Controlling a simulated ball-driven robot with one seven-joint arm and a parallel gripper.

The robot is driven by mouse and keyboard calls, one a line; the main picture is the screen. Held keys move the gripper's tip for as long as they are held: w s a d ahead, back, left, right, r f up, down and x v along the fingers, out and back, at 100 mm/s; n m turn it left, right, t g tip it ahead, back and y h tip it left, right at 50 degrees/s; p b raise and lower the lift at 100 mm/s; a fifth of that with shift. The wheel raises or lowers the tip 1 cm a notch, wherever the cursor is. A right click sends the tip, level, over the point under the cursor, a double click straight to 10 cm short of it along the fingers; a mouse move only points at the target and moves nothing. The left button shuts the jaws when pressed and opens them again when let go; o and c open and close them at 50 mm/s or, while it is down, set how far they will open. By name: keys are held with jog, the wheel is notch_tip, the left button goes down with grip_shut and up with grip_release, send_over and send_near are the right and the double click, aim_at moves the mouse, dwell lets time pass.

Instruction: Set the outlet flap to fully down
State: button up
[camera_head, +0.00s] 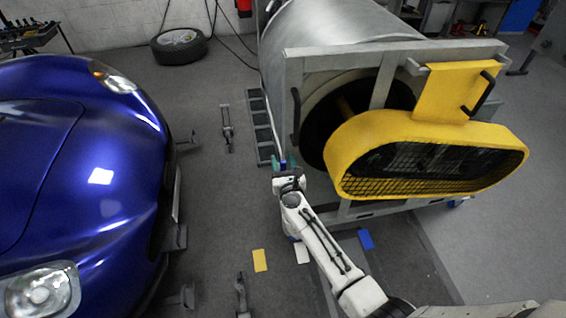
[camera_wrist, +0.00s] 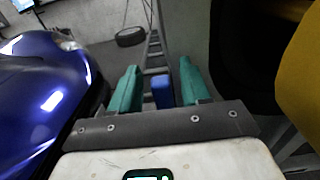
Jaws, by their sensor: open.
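A yellow plate (camera_head: 455,92) with a black bar handle (camera_head: 478,93) stands raised above the yellow mesh-fronted housing (camera_head: 425,155) in the head view; it looks like the outlet flap. The plate slopes up and back from the housing's top. My gripper (camera_head: 284,163) is low at the left of the housing, well apart from the plate and handle. In the wrist view its green fingers (camera_wrist: 158,85) are spread, with a blue piece (camera_wrist: 161,93) showing between or beyond them. I cannot tell whether they touch it. The handle is not seen in the wrist view; only yellow housing shows at its right edge.
A grey frame (camera_head: 345,50) holds the large metal drum (camera_head: 330,25). A black handle (camera_head: 296,110) is on its left post. A blue car (camera_head: 85,160) stands at the left. A tyre (camera_head: 180,46) lies behind. Grey floor (camera_head: 215,220) is open between car and machine.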

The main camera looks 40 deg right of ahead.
jog(key=shift+d, duration=0.1)
grip_shut()
dwell(0.4)
